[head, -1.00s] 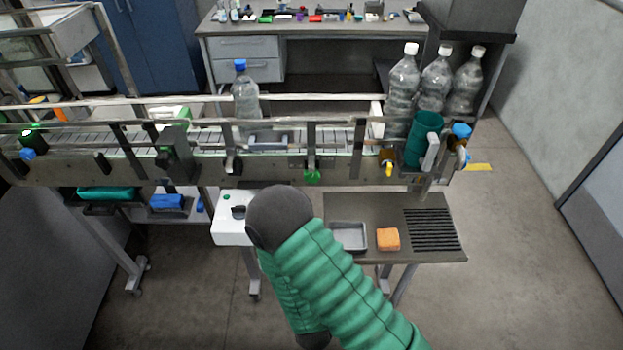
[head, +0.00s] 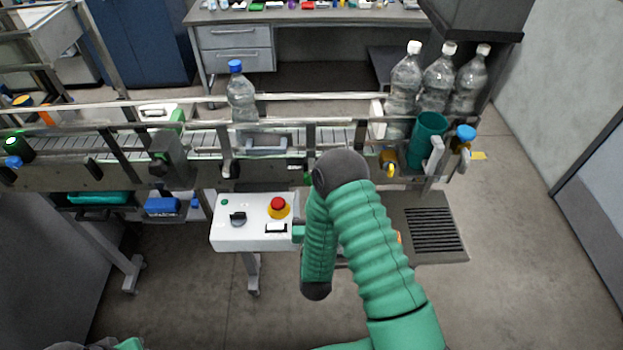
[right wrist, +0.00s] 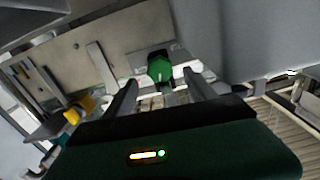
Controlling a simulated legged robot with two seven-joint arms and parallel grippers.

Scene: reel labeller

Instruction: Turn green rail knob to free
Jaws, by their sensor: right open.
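The green rail knob (right wrist: 160,69) shows in the right wrist view, on the front of the conveyor's metal side. In the head view it is hidden behind my right arm. My right gripper (right wrist: 160,80) is open, its two dark fingers pointing at the knob, one to each side of it in the picture. The knob appears just beyond the fingertips; I cannot tell whether they touch it. My left gripper is not in view.
The conveyor (head: 80,176) carries a blue-capped bottle (head: 241,98). A white control box (head: 245,236) with a red button (head: 278,207) sits below it. A yellow knob (head: 389,168) and green cup (head: 427,140) are to the right, near several bottles.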

